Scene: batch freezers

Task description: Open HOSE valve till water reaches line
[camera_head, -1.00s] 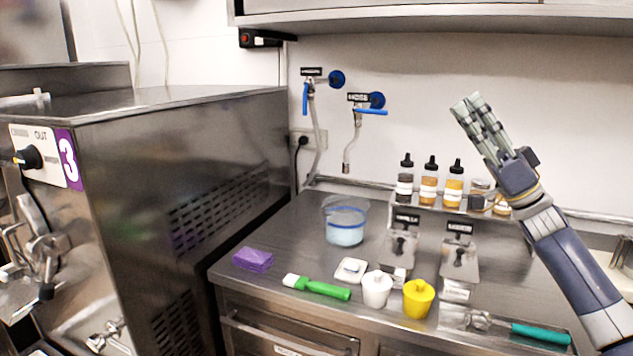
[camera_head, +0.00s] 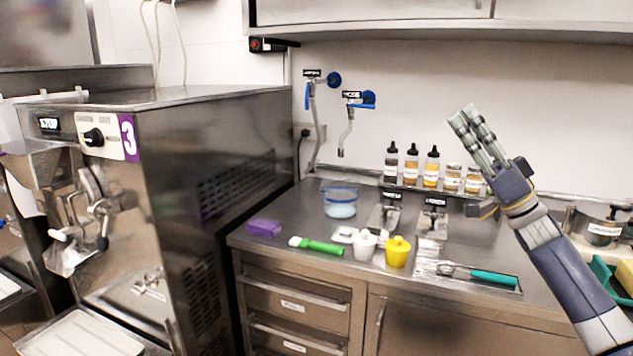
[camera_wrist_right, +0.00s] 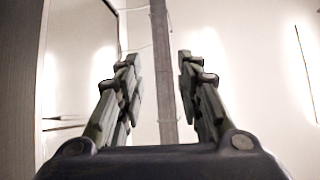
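Two taps with blue handles and small dark labels are on the back wall. The left tap (camera_head: 308,95) has its handle hanging down, with a grey hose running down to the counter. The right tap (camera_head: 361,106) has a roughly level handle and a short pipe (camera_head: 343,140) ending above the counter. The labels are too small to read surely. A clear tub (camera_head: 340,203) with a blue band and pale blue contents stands on the counter, below the right tap's pipe. My right gripper (camera_head: 463,118) is raised at the right, open and empty, well away from the taps; its parted fingers show in the wrist view (camera_wrist_right: 158,65). My left gripper is out of view.
A steel machine (camera_head: 230,150) stands left of the counter. A purple block (camera_head: 264,228), green brush (camera_head: 317,246), white cup (camera_head: 364,245), yellow cup (camera_head: 398,252) and teal-handled tool (camera_head: 480,275) lie along the counter front. Bottles (camera_head: 411,165) stand at the back. A cabinet (camera_head: 420,20) hangs above.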

